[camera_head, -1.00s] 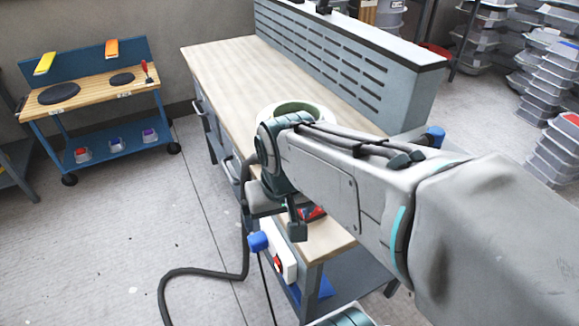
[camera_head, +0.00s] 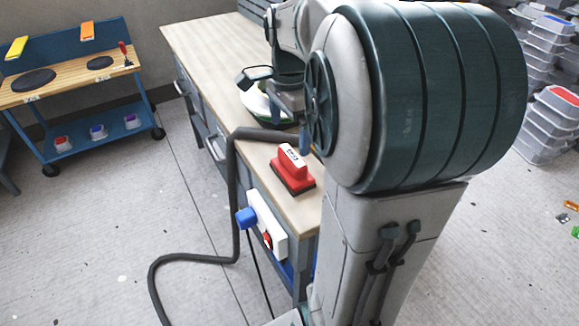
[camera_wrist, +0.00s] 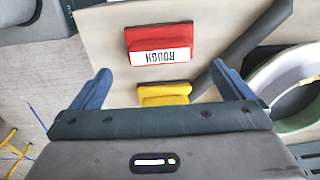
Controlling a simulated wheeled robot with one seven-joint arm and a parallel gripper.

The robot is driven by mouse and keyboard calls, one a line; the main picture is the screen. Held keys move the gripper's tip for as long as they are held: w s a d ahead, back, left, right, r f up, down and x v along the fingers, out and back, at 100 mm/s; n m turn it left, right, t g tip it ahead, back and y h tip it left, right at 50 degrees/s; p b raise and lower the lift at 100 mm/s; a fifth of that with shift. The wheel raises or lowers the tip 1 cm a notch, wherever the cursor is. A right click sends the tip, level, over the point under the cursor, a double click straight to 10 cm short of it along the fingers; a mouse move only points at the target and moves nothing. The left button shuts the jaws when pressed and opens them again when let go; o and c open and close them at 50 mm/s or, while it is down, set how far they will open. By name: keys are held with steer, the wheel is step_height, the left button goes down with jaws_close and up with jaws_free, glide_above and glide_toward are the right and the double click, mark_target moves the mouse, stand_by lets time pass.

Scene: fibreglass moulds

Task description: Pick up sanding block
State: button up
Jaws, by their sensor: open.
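A red sanding block (camera_head: 292,170) with a dark base sits on the near end of the wooden bench top. It also shows in the wrist view (camera_wrist: 158,40), with a white label reading ROUGH. A yellow block (camera_wrist: 164,94) lies beside it, closer to my gripper in that view; I cannot find it in the head view, where my arm covers part of the bench. My gripper (camera_wrist: 165,88) is open, with its blue fingers spread wide and nothing held. In the wrist picture the yellow block appears between the fingers and the red block beyond them; the height gap is unclear.
A dark hose (camera_head: 233,190) runs over the bench (camera_head: 205,45) and down to the floor. A round pale green-rimmed bowl (camera_wrist: 290,85) stands near the blocks. A blue cart (camera_head: 75,95) with several items stands at the left. Open floor lies between cart and bench.

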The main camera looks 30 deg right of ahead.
mark_target(292, 155)
step_height(292, 155, down, 4)
steer(key=shift+r, duration=0.2)
steer(key=shift+d+f+b, duration=0.15)
steer(key=shift+d+f, duration=0.05)
steer(key=shift+f, duration=1.15)
steer(key=shift+d+f+b, duration=0.15)
steer(key=shift+f, duration=1.2)
steer(key=c, duration=0.8)
